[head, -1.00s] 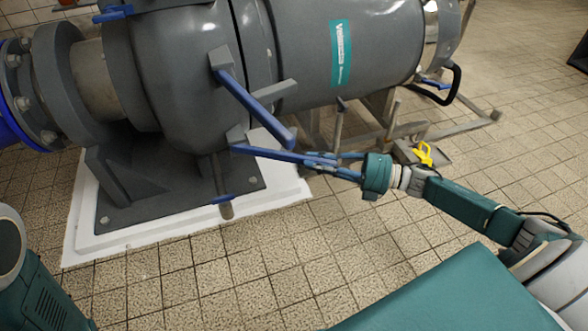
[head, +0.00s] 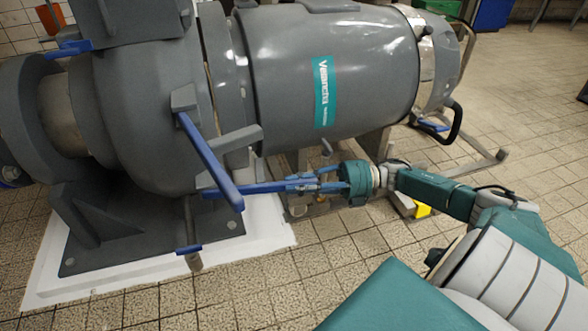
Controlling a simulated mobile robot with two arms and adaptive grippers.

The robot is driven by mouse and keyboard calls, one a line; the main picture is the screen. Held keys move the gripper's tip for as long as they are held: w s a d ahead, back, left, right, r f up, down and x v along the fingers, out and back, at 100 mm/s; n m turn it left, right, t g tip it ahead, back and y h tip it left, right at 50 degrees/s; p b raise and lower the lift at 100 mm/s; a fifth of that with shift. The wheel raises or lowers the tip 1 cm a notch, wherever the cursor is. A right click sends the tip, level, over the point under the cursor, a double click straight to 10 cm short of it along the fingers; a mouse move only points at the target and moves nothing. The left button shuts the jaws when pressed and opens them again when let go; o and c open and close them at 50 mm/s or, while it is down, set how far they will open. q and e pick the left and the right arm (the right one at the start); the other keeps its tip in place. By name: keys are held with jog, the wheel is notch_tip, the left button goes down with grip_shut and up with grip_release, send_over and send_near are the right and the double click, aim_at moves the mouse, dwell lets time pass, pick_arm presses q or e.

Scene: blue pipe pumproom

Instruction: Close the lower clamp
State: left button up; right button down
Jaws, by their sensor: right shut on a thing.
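A grey pump housing (head: 140,135) carries blue clamp levers at its lower joint. My right gripper (head: 303,186) comes in from the right and is shut on the free end of the lower blue lever (head: 245,188). This lever lies nearly level, reaching right from the housing. A second, longer blue lever (head: 208,160) slants down to the right above it, and its lower end overlaps the held lever in the picture. The fingertips partly hide the held lever's end. My left gripper is not in view.
The grey motor cylinder (head: 330,70) with a teal label lies above my right gripper. A small blue handle (head: 188,249) sits on a rod below the housing. A white plinth (head: 160,270) supports the pump. The tiled floor (head: 250,305) in front is clear.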

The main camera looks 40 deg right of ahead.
jog(key=shift+w+r, duration=0.1)
jog(key=shift+r, duration=0.2)
jog(key=c, duration=1.6)
grip_release()
jog(key=shift+o, duration=0.3)
jog(key=shift+f, duration=0.1)
jog(key=shift+d, duration=0.1)
jog(key=v, duration=1.2)
jog(key=shift+f, duration=0.1)
jog(key=shift+c, duration=0.2)
